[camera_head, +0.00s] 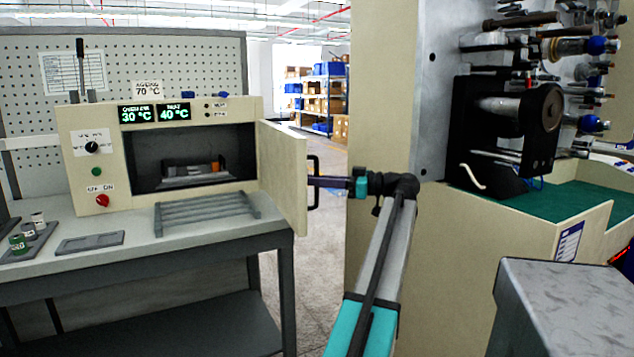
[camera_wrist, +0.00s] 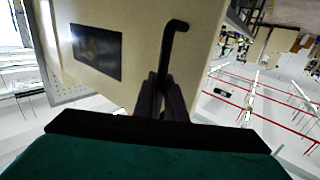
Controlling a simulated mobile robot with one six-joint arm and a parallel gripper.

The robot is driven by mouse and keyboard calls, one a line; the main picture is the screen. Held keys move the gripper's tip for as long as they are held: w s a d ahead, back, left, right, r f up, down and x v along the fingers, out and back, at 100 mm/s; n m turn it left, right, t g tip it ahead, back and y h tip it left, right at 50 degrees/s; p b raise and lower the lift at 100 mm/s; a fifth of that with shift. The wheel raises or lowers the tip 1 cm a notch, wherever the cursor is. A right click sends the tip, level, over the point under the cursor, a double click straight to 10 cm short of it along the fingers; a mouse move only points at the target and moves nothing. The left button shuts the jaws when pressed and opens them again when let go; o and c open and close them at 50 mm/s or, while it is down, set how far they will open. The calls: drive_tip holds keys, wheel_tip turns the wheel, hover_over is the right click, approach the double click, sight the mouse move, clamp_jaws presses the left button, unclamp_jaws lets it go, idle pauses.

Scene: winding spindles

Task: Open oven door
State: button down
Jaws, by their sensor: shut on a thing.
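The oven (camera_head: 110,160) is a beige box on the bench at the left. Its door (camera_head: 284,176) stands swung open to the right, roughly square to the front, leaving the dark chamber (camera_head: 190,150) in plain view. My gripper (camera_head: 318,182) reaches in from the right and is shut on the black door handle (camera_wrist: 172,45) on the door's outer face. In the wrist view the door (camera_wrist: 135,60) shows with its dark window (camera_wrist: 96,52), and my gripper (camera_wrist: 160,98) is around the handle bar. Inside the chamber sits a tray-like thing with a small orange item.
A grey slatted rack (camera_head: 205,212) and a flat grey tray (camera_head: 90,243) lie on the bench (camera_head: 150,250) before the oven. A winding machine (camera_head: 520,130) fills the right side. Floor shows between bench and machine.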

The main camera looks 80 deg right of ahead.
sight(317, 167)
drive_tip(key=shift+d+r, duration=0.15)
drive_tip(key=c, duration=1.8)
unclamp_jaws()
drive_tip(key=shift+r+p, duration=0.3)
drive_tip(key=shift+r, duration=1.45)
drive_tip(key=shift+s+a, duration=0.25)
drive_tip(key=shift+a, duration=0.65)
drive_tip(key=shift+s+a, duration=0.2)
drive_tip(key=shift+a, duration=0.65)
drive_tip(key=shift+s+a+r+p, duration=0.2)
drive_tip(key=shift+s+a, duration=0.35)
drive_tip(key=shift+a, duration=1.45)
drive_tip(key=shift+s+a+r+p, duration=0.25)
drive_tip(key=shift+s+a, duration=0.3)
drive_tip(key=shift+a, duration=1.45)
drive_tip(key=shift+s+a+r+p, duration=0.2)
drive_tip(key=shift+s+a, duration=0.35)
drive_tip(key=shift+a, duration=1.45)
drive_tip(key=shift+c, duration=0.5)
